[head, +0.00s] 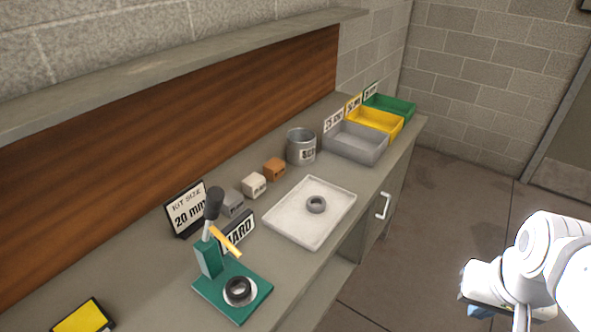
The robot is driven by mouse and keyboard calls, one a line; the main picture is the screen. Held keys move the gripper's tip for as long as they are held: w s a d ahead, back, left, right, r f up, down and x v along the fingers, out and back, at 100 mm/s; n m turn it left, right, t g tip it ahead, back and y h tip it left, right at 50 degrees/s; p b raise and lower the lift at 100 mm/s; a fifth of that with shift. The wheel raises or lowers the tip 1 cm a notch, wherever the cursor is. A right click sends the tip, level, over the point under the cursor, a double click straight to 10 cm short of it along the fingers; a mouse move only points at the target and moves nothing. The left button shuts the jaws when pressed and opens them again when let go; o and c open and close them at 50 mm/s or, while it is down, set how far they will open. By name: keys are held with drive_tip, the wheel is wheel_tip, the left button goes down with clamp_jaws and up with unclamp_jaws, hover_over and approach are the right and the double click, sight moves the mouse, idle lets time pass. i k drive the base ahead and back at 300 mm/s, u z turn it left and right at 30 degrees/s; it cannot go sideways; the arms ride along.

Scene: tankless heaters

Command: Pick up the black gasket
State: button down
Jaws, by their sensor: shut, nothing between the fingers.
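A black ring, which looks like the black gasket (238,289), lies on a pale round seat on the base of a green stand (257,304) at the lower middle of the head view. The stand has a post with a black-knobbed lever and a yellow arm reaching out above the base, behind the ring. A second ring, dark grey (317,204), lies in a shallow white tray (283,232) farther along the counter. My white arm shows at the lower right, well away from the counter. My gripper's fingers cannot be made out there.
Grey, yellow and green bins (390,107) stand at the far end. Signs (188,210) stand behind the green stand. A shelf overhangs the counter. The floor at right is clear.

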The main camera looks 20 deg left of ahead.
sight(238, 279)
drive_tip(key=u, duration=1.8)
